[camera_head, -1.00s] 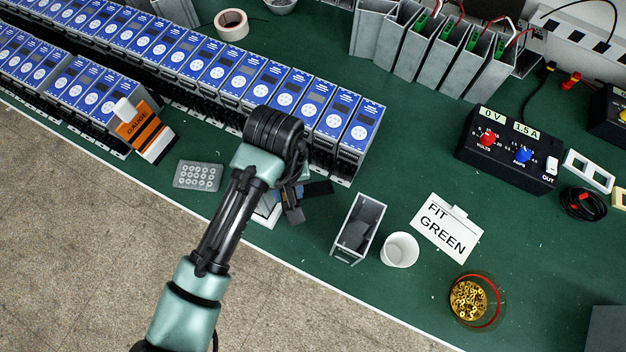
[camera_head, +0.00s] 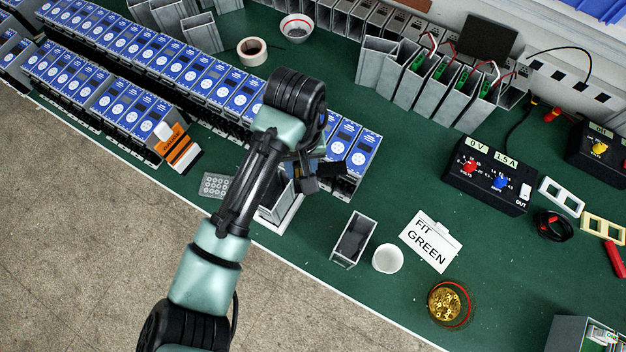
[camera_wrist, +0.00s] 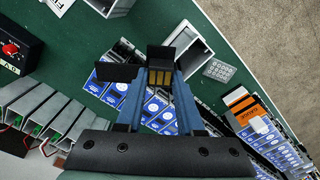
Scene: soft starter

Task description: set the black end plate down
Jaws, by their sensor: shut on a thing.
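My gripper (camera_head: 312,178) is shut on the black end plate (camera_head: 332,169), held above the bench beside the end of the front blue-faced row. In the wrist view the plate (camera_wrist: 115,72) sticks out flat to the left of the fingertips (camera_wrist: 152,78). A white-edged stand (camera_head: 287,220) with a grey housing (camera_head: 277,197) lies below and left of my gripper, partly hidden by my arm. I cannot tell how far the plate is above the things under it.
An open grey housing (camera_head: 341,254), a white cup (camera_head: 387,259), a "FIT GREEN" card (camera_head: 431,241) and a bowl of brass parts (camera_head: 448,305) stand to the right. An orange gauge (camera_head: 180,148) and grey pad (camera_head: 214,185) lie left. Green bench (camera_head: 400,190) is clear between.

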